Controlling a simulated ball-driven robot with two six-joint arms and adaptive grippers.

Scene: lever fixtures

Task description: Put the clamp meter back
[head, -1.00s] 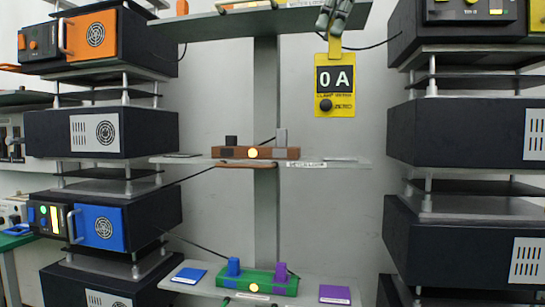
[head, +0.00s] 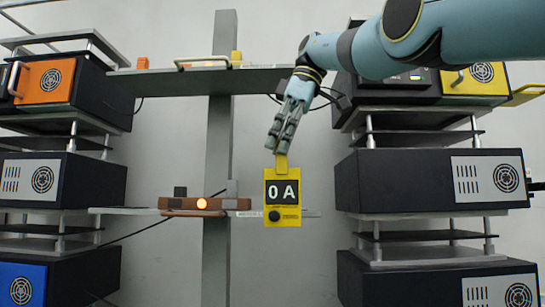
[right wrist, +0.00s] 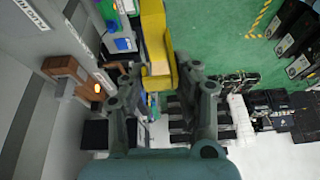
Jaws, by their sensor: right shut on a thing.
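The yellow clamp meter (head: 282,204) hangs upright in the head view, its dark display reading "0 A" above a black knob. My right gripper (head: 283,140) is shut on the tab at its top and holds it in front of the wall, right of the grey post. In the right wrist view the yellow meter (right wrist: 157,45) shows between the fingers of my right gripper (right wrist: 155,85). Its lower part runs away from the camera. My left gripper is not in view.
A middle shelf (head: 125,211) carries a brown lever fixture (head: 190,204) with a lit orange lamp, left of the meter. An upper shelf (head: 200,82) has a handle and a yellow block. Stacked dark units (head: 410,180) stand at right, others at left.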

